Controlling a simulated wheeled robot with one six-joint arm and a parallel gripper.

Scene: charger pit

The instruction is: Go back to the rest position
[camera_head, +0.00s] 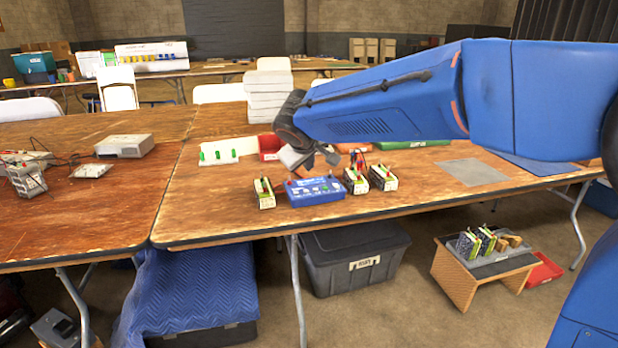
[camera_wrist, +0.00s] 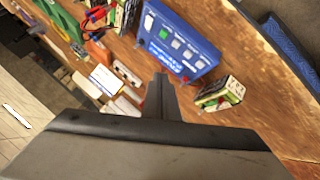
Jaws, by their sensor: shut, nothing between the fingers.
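My blue arm reaches from the right over the wooden table in the head view. My gripper (camera_head: 308,160) hangs above the table, just behind and above the blue charger box (camera_head: 316,191). In the wrist view my gripper (camera_wrist: 161,80) is shut, with nothing seen between the fingers. The blue charger box also shows there (camera_wrist: 178,40), apart from the fingers. One battery pack (camera_head: 264,193) stands left of the box, and it shows in the wrist view (camera_wrist: 219,94). Two more packs (camera_head: 356,180) (camera_head: 383,177) stand to its right.
A red bin (camera_head: 270,147), a white tray with green pieces (camera_head: 218,155) and a stack of white boxes (camera_head: 268,96) stand behind. A grey mat (camera_head: 459,172) lies at right. A dark tote (camera_head: 352,268) and a low wooden stand (camera_head: 462,284) are below on the floor.

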